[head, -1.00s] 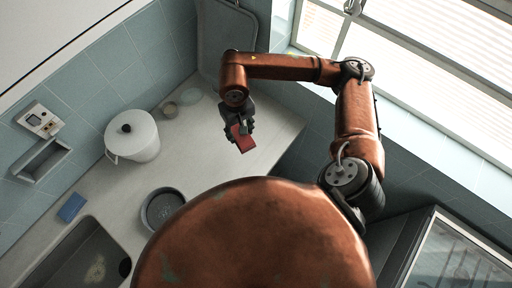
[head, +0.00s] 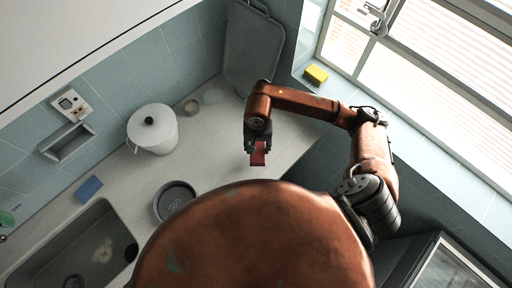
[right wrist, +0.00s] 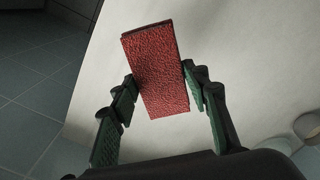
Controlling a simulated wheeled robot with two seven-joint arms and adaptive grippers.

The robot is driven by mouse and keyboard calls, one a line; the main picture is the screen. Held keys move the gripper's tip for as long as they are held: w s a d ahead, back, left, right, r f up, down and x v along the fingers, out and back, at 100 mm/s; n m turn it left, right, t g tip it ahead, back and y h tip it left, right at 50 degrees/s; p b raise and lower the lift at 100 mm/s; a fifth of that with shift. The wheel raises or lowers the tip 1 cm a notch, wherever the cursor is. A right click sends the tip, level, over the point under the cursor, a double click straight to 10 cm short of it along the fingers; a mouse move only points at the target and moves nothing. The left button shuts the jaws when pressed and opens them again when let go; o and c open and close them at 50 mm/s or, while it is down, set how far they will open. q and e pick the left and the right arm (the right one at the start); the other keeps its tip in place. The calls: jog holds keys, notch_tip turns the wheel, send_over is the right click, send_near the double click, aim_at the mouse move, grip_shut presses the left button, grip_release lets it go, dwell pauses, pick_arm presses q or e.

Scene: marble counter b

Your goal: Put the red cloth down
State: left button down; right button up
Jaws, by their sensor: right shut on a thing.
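The red cloth (head: 258,155) is a small folded block held by my right gripper (head: 257,146) over the counter, near its right-hand part. In the right wrist view the red cloth (right wrist: 157,72) sits between the two fingers of my right gripper (right wrist: 160,88), tilted, with the pale counter (right wrist: 235,75) behind it. I cannot tell exactly how far the cloth is above the counter. My left gripper does not show.
A white lidded pot (head: 153,130) stands by the tiled wall, with small dishes (head: 192,106) beside it. A dark round dish (head: 175,200), a blue sponge (head: 89,188) and a sink (head: 75,250) lie to the left. A yellow sponge (head: 316,74) is on the windowsill. Counter around the cloth is clear.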

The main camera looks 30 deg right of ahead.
aim_at(256, 146)
jog(key=w+f, duration=0.1)
jog(key=f, duration=0.1)
jog(key=w+f, duration=0.1)
jog(key=w, duration=0.1)
jog(key=shift+d+f, duration=0.4)
notch_tip(256, 146, down, 3)
jog(key=shift+w+f+p, duration=0.15)
jog(key=shift+f+p, duration=0.05)
jog(key=shift+p, duration=0.35)
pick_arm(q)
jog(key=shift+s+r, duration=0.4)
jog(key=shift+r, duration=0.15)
pick_arm(e)
jog(key=shift+f, duration=0.1)
jog(key=shift+f, duration=0.15)
jog(key=o, duration=1)
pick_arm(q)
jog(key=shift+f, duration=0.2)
